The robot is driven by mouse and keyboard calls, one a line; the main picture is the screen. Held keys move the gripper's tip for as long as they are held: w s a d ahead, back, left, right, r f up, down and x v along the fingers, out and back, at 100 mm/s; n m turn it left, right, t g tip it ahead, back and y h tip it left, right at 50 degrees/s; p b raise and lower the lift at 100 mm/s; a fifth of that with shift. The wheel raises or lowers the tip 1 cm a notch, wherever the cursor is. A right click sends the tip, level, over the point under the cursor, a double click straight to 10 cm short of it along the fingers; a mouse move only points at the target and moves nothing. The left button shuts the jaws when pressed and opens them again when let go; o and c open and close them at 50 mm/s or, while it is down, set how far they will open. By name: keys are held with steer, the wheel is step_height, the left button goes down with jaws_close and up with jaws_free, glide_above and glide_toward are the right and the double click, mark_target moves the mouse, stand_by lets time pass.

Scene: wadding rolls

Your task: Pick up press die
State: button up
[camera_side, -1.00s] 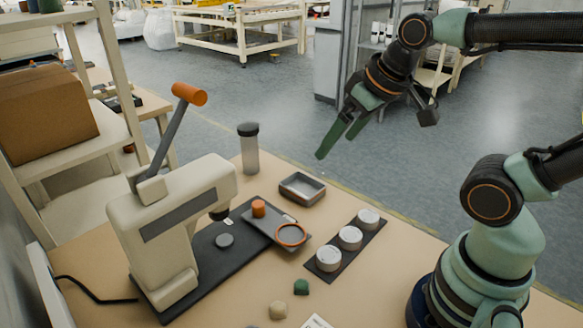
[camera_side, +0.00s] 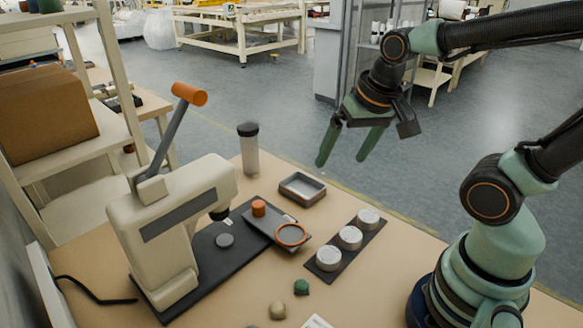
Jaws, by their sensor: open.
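A clear dark-capped cylinder (camera_side: 248,155) and a small metal tray (camera_side: 302,189) stand at the back. A dark strip (camera_side: 330,271) holds three round white-topped tins. A green lump (camera_side: 302,287) and a beige lump (camera_side: 277,311) lie at the front. The press lever stands tall at left.

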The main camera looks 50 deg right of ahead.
step_height(320, 180, down, 8)
steer(key=s+d+m+g, duration=0.2)
steer(key=d+m+g, duration=0.1)
steer(key=m, duration=0.8)
glide_above(351, 234)
steer(key=shift+g, duration=0.3)
steer(key=f, duration=0.7)
steer(key=shift+w+d+f, duration=0.1)
steer(key=shift+d, duration=0.1)
steer(key=f, duration=0.3)
steer(key=shift+s+a+f, duration=0.15)
steer(key=shift+s+a, duration=0.1)
steer(key=shift+w+f, duration=0.1)
steer(key=shift+f, duration=0.8)
jaws_close()
